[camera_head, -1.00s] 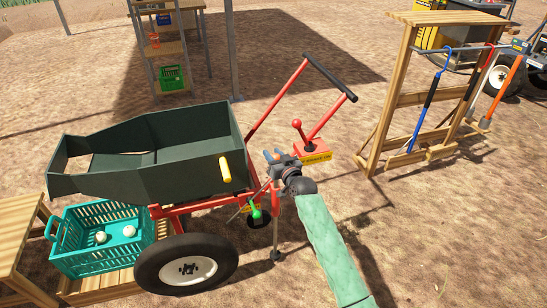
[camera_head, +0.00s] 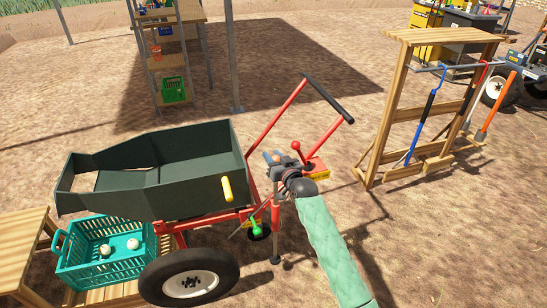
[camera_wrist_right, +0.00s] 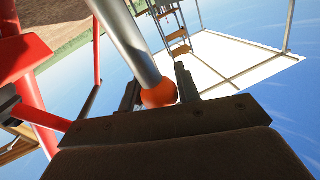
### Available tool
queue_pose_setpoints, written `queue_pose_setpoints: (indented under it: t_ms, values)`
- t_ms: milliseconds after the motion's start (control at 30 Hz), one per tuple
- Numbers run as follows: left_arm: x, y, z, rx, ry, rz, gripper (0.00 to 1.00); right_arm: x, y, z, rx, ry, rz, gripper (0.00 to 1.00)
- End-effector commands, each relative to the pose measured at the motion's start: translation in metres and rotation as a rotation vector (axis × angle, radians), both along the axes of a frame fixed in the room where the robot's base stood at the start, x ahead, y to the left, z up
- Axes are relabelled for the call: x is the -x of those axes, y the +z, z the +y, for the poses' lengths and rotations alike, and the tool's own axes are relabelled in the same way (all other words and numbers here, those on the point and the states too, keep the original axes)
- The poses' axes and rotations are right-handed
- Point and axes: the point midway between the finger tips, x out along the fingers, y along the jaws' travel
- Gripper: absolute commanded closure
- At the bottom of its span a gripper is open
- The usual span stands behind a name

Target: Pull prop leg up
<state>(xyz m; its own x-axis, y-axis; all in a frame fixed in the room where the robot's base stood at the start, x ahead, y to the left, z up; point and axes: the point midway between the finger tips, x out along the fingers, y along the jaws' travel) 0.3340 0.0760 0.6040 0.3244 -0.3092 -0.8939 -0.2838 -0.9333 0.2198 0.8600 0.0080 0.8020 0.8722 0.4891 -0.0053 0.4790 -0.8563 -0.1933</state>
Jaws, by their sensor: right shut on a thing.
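The prop leg (camera_head: 275,225) is a thin upright leg, red above and grey below, with a dark foot at its lower end, on the near side of the red-framed cart. My right gripper (camera_head: 273,160) is above it, beside the cart's green tub. In the right wrist view, the gripper (camera_wrist_right: 158,90) is shut on a grey metal rod (camera_wrist_right: 128,45) with an orange ball (camera_wrist_right: 158,95) at its end. The rod's link to the prop leg is hidden by the gripper in the head view. My left gripper is out of view.
The cart's green tub (camera_head: 150,195) and wheel (camera_head: 188,278) stand left of my arm. A red lever (camera_head: 297,152) is close behind the gripper. A teal crate (camera_head: 105,268) with white onions is lower left. A wooden tool rack (camera_head: 445,38) stands right; soil between is open.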

Motion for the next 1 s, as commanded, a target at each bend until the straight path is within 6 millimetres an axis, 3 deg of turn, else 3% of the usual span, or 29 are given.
queue_pose_setpoints:
  t_ms: [233,267,367,733,1000]
  values:
    - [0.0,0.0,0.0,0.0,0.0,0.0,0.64,-0.001,0.007,0.0,-0.003,-0.001,-0.009,1.0]
    - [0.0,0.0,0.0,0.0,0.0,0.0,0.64,-0.001,0.007,0.0,-0.003,-0.001,-0.009,0.64]
    - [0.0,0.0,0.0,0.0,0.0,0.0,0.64,-0.001,0.006,0.0,-0.002,-0.001,-0.008,0.47]
    - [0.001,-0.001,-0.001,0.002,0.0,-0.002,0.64,0.004,0.003,-0.003,-0.002,-0.001,-0.005,0.47]
    - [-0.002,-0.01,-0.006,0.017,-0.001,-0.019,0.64,0.039,0.002,-0.023,-0.001,-0.001,-0.005,0.47]
